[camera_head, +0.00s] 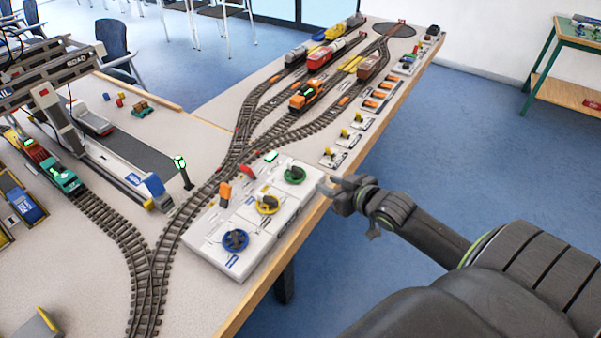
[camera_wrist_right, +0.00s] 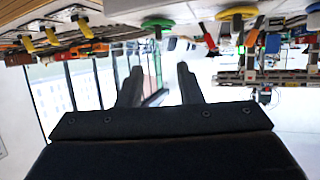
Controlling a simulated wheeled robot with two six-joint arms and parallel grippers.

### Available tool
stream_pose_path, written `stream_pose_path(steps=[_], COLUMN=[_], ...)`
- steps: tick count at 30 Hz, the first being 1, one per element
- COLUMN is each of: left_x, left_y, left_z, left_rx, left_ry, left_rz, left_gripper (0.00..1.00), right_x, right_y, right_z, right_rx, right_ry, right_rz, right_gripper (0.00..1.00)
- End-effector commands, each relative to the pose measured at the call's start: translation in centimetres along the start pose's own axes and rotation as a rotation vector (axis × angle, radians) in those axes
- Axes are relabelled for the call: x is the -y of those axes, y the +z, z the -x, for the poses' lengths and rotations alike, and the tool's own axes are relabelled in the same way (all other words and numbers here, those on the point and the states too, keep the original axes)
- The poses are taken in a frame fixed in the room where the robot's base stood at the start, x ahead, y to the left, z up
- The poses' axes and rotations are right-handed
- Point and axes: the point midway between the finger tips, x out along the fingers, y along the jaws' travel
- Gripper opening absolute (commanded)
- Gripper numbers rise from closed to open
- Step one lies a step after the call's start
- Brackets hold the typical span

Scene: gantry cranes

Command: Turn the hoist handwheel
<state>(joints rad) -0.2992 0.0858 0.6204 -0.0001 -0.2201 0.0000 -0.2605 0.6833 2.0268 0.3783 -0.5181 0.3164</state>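A white control box (camera_head: 218,254) on the near table edge carries three handwheels: green (camera_head: 294,175), yellow (camera_head: 267,204) and blue (camera_head: 236,240). Their labels are too small to read, so I cannot tell which is the hoist one. My right gripper (camera_head: 328,187) is just off the box's right side, near the green wheel and apart from it. In the right wrist view, which looks upside down, its fingers (camera_wrist_right: 160,78) stand apart with nothing between them. The green wheel (camera_wrist_right: 158,22) is beyond them, with the yellow wheel (camera_wrist_right: 237,13) to its right. My left gripper is not in view.
An orange lever (camera_head: 225,194) and a red part (camera_head: 247,170) stand on the box. Small yellow-handled switches (camera_head: 333,157) line the table edge behind it. Model tracks (camera_head: 172,232) with trains pass left of the box. The gantry crane (camera_head: 50,95) stands at left. Floor right of the table is open.

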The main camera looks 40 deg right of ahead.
Motion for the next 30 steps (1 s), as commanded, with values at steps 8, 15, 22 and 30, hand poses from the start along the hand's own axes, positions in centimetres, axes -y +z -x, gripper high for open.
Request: stream_pose_path(steps=[8,15,22,30], left_x=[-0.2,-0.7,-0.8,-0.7], left_y=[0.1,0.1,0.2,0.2], left_z=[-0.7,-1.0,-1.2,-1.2], left_rx=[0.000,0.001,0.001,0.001], left_ry=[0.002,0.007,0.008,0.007], left_rz=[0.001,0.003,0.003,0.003], left_gripper=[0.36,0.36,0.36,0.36], right_x=[0.1,0.0,0.0,0.0], right_y=[0.0,0.0,0.1,0.0], right_z=[-5.6,-9.9,-12.8,-13.8], right_rx=[-0.001,0.001,0.001,0.002], right_ry=[-0.001,0.001,0.001,0.000], right_rz=[-0.004,-0.002,0.000,0.002], right_gripper=[0.33,0.33,0.33,0.33])
